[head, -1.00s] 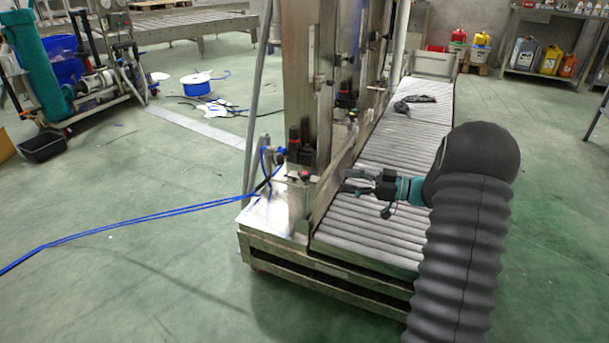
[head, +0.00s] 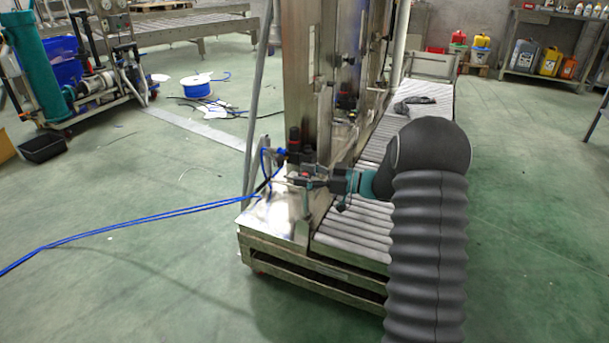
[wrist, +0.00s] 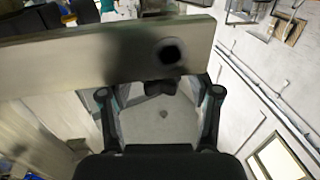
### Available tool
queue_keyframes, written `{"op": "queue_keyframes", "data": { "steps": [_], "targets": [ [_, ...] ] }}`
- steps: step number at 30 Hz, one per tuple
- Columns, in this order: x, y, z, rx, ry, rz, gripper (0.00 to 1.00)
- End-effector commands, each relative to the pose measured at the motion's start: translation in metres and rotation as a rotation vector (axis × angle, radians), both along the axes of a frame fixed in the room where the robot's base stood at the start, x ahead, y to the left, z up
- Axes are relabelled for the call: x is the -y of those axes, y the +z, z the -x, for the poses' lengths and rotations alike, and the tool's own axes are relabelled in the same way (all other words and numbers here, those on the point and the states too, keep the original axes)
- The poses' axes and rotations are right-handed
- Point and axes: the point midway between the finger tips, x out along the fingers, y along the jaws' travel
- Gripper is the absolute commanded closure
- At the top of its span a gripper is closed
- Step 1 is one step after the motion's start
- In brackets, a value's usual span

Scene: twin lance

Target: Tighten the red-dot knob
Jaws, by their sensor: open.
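In the head view, a small red spot on a dark knob (head: 305,174) shows above the metal base plate, beside the upright column. My gripper (head: 289,181) reaches in from the right at the knob's height and overlaps it in this picture, so contact cannot be told. In the wrist view my gripper (wrist: 160,94) is open, its two fingers wide apart. A small black part (wrist: 160,87) shows between the fingers, below a metal bar; no red dot shows there. The bar (wrist: 50,65) bears a dark round spot, either a hole or a knob.
A steel column (head: 300,80) stands close to my gripper. A black fitting (head: 294,140) and blue hoses (head: 150,216) are near its foot. The roller conveyor (head: 352,228) lies below my arm. The green floor (head: 130,270) at the left front is mostly clear.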

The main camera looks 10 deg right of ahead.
Motion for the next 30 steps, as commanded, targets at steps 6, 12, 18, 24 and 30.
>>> {"op": "queue_keyframes", "data": {
  "steps": [6,12,18,24,30],
  "targets": [
    [0.0000,0.0001,-0.0001,0.000,0.000,0.000,0.50],
    [0.0003,0.0002,-0.0001,0.000,0.000,0.000,0.99],
    [0.0004,0.0004,-0.0001,0.000,-0.007,0.000,0.99],
    [0.0005,0.0004,0.0001,0.000,-0.061,0.000,0.99],
    [-0.0001,0.0003,0.0008,0.000,-0.186,-0.001,0.99]
  ]
}}
